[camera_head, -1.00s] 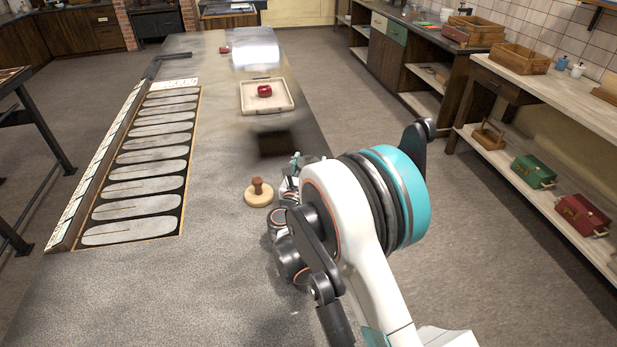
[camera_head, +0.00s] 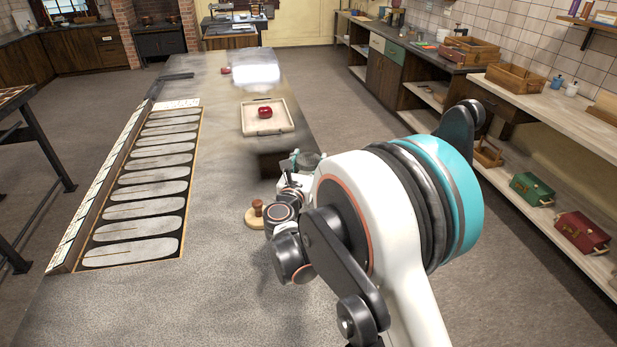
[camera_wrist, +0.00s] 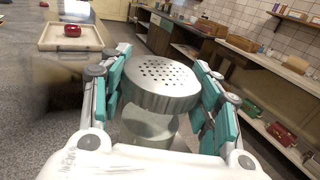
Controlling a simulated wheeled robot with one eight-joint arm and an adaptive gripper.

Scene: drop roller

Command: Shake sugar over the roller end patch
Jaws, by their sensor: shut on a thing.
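A shaker with a perforated metal lid (camera_wrist: 162,80) and a clear body sits between my gripper's teal pads in the wrist view. It appears near upright, its lid tipped toward the camera. In the head view the shaker (camera_head: 308,161) shows small at the end of my arm. My gripper (camera_head: 299,166) is shut on it, above the long grey table (camera_head: 220,260). I cannot tell which surface is the roller end patch. No falling sugar is visible.
A cream tray (camera_head: 250,131) holding a red object (camera_head: 265,112) lies farther back. A round wooden piece with a knob (camera_head: 255,215) is beside my arm. A panel of oval plates (camera_head: 140,210) lines the left. The table's front left is clear.

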